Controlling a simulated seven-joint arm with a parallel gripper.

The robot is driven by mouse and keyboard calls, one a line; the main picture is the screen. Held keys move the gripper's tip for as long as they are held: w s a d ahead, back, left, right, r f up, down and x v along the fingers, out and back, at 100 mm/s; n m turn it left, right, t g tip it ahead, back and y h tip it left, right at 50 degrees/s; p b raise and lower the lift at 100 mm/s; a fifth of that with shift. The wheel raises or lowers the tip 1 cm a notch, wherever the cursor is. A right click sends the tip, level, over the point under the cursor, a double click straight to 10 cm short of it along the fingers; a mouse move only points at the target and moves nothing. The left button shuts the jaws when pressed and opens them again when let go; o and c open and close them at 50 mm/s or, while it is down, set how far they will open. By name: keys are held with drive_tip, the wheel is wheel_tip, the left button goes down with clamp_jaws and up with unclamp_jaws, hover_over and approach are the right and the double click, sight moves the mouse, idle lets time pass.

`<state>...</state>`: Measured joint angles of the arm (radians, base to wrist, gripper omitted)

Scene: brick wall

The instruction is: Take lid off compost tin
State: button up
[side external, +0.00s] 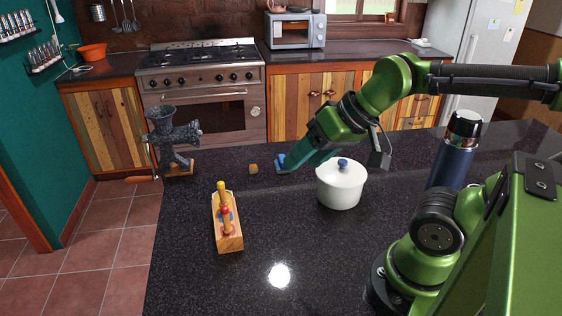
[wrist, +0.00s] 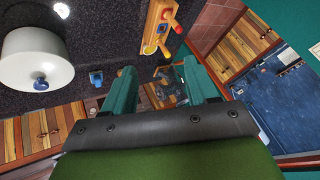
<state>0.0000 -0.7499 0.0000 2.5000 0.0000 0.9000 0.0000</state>
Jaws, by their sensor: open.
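The white compost tin (side external: 341,190) stands on the dark counter. Its lid (side external: 341,168) is on it, with a round blue knob (side external: 342,163) on top. In the wrist view the tin (wrist: 30,45) is at the upper left, with the blue knob (wrist: 40,85) at its lower edge. My gripper (side external: 300,164) is to the left of the tin in the side view, apart from the knob. In the wrist view the teal fingers of my gripper (wrist: 160,78) are spread, with nothing held between them.
A small blue object (side external: 281,160) is close beside the fingers, and a small brown block (side external: 253,168) lies left of it. A wooden toy (side external: 228,222) and a dark grinder (side external: 170,138) are farther left. A tall blue flask (side external: 452,160) stands right. The front counter is clear.

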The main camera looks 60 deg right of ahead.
wheel_tip(320, 180, up, 3)
drive_tip(key=n+g+h, duration=0.2)
drive_tip(key=n+g, duration=0.5)
drive_tip(key=n, duration=0.2)
hover_over(341, 160)
wheel_tip(341, 160, down, 17)
drive_tip(key=shift+s+a+r, duration=0.1)
drive_tip(key=shift+c, duration=0.5)
